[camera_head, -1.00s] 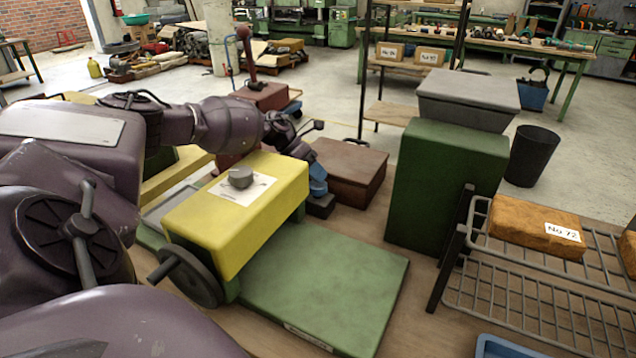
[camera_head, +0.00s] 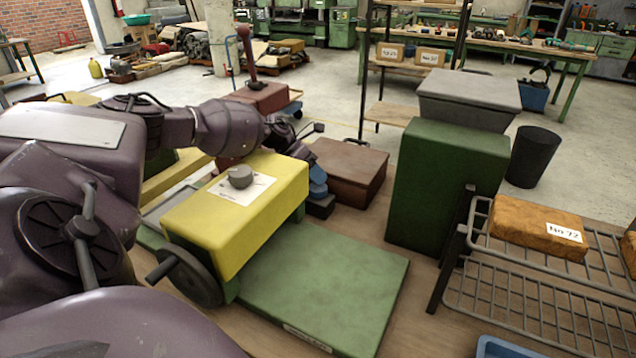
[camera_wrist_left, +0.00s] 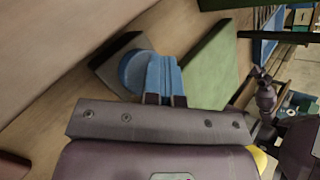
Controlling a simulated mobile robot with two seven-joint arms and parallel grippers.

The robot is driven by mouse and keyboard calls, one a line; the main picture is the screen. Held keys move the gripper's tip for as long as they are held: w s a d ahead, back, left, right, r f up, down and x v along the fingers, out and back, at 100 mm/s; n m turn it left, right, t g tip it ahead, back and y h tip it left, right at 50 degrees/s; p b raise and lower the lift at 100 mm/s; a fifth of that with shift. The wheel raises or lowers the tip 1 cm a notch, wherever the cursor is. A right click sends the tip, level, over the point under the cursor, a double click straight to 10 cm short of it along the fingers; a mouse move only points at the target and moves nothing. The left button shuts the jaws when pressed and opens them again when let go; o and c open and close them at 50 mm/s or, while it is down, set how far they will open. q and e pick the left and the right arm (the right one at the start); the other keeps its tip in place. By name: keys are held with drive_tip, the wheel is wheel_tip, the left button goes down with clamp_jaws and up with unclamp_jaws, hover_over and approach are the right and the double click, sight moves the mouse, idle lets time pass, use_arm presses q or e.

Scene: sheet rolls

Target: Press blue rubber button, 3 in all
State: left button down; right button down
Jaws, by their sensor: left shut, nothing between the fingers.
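The blue rubber button (camera_wrist_left: 132,72) is a round blue dome on a dark square base (camera_wrist_left: 108,64) in the left wrist view. In the head view its dark base (camera_head: 321,207) stands on the bench just beyond the yellow-topped machine, with blue (camera_head: 318,191) just above it. My left gripper (camera_wrist_left: 164,72) has blue fingertips held together, with nothing between them. They overlap the button's edge in the wrist view; I cannot tell whether they touch it. In the head view the left gripper (camera_head: 317,174) is directly above the base, partly hidden by my arm. My right gripper is not in view.
The yellow-topped machine (camera_head: 215,225) with a grey knob and handwheel stands in front of the button. A brown box (camera_head: 350,165) is close behind. A tall green cabinet (camera_head: 440,190) and wire rack (camera_head: 520,285) are at the right. The green plate (camera_head: 330,285) is bare.

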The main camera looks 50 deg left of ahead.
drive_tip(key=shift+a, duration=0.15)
use_arm(q)
drive_tip(key=shift+r, duration=0.35)
drive_tip(key=shift+r+p, duration=0.5)
drive_tip(key=shift+r, duration=0.5)
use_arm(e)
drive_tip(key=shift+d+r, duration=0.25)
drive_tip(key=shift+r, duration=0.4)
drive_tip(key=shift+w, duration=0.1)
